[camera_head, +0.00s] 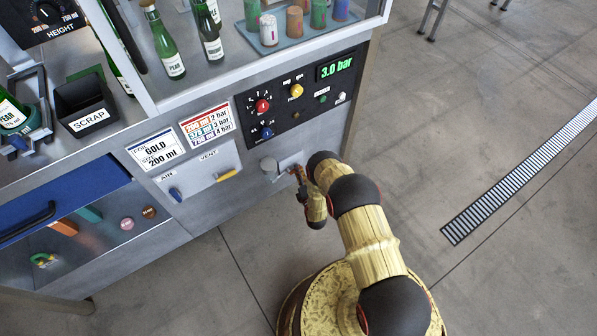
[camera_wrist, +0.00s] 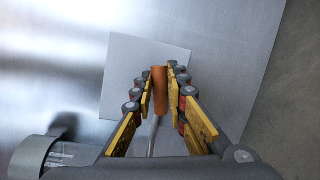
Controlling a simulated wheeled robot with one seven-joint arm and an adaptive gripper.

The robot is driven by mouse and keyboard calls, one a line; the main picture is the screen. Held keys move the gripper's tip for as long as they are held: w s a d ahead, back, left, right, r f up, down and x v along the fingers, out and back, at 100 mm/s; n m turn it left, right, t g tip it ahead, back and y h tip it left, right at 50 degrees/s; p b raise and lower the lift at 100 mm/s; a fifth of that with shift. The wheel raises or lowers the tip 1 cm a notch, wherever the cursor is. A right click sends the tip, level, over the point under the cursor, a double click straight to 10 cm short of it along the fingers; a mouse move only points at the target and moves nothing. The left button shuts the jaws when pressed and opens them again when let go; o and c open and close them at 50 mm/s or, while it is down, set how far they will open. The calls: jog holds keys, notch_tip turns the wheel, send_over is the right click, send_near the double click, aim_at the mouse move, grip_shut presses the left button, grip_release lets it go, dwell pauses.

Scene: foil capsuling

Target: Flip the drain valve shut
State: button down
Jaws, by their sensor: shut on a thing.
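The drain valve is on the lower right of the machine's front panel. Its orange-brown lever handle (camera_wrist: 160,92) stands in the middle of the wrist view, with a thin grey rod below it and a pale square plate (camera_wrist: 122,62) behind. My gripper (camera_wrist: 161,78) is shut on this handle, one finger on each side. A grey cylindrical part (camera_wrist: 35,155) shows at the lower left of the wrist view.
The air valve's blue handle (camera_head: 175,194) and the vent valve's yellow handle (camera_head: 227,175) are to the left. A control panel (camera_head: 305,98) above reads 3.0 bar. Green bottles (camera_head: 165,45) stand on the machine.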

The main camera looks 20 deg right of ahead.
jog(key=shift+d+f+m+g+y, duration=0.1)
jog(key=shift+f+m+g+y, duration=0.3)
jog(key=shift+m, duration=0.9)
jog(key=shift+f, duration=0.15)
jog(key=c, duration=1.8)
grip_release()
jog(key=shift+o, duration=0.2)
jog(key=a+v, duration=0.1)
jog(key=v, duration=1.1)
jog(key=shift+d, duration=0.45)
